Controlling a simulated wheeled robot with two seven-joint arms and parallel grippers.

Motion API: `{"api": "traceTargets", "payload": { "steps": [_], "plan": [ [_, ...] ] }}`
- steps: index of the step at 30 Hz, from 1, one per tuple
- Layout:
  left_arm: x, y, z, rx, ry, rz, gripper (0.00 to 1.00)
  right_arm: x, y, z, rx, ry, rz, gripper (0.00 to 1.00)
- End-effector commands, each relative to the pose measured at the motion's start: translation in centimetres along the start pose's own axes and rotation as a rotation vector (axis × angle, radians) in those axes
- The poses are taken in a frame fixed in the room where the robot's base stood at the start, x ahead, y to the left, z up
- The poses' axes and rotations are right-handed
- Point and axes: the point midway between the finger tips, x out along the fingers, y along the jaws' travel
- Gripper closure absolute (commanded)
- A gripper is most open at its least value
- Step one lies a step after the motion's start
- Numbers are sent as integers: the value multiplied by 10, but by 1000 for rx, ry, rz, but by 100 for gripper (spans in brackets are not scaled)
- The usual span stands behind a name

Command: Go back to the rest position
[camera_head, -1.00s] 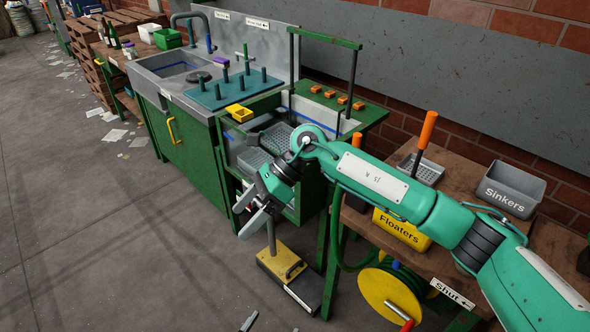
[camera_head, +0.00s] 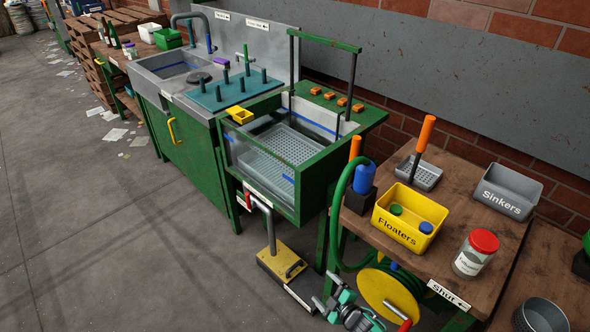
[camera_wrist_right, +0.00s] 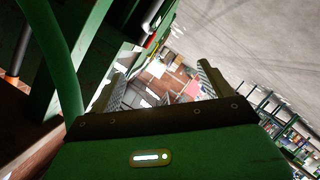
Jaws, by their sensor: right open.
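My right gripper (camera_head: 330,302) is low at the bottom edge of the head view, in front of the work table and left of the yellow hose reel (camera_head: 386,292). In the right wrist view its two fingers (camera_wrist_right: 165,78) stand apart, with nothing seen between them. Most of the right arm is out of the head view. My left gripper is not in view.
A glass-sided tank (camera_head: 290,160) with a perforated tray stands on a green frame. The table at right holds a yellow Floaters bin (camera_head: 394,233) with green and blue pieces, a grey Sinkers bin (camera_head: 508,190) and a red-lidded jar (camera_head: 474,255). A yellow pedal (camera_head: 282,262) stands below.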

Motion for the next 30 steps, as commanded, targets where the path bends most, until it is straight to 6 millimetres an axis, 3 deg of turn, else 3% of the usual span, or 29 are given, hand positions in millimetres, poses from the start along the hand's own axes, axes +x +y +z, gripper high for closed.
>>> {"api": "traceTargets", "payload": {
  "steps": [1, 6, 12, 16, 21, 25, 30],
  "plan": [
    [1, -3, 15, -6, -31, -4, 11, -19, -29, 26, 79, -84, -24, 18],
    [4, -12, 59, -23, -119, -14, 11, -86, -113, 100, 317, -349, -84, 18],
    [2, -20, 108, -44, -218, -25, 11, -186, -214, 158, 568, -650, -150, 18],
    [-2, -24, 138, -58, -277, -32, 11, -260, -277, 180, 716, -840, -187, 18],
    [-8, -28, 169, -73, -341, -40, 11, -349, -345, 189, 874, -1055, -226, 18],
    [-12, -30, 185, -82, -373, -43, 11, -392, -375, 188, 948, -1160, -242, 18],
    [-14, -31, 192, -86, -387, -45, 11, -414, -389, 187, 984, -1211, -249, 18]
  ]
}}
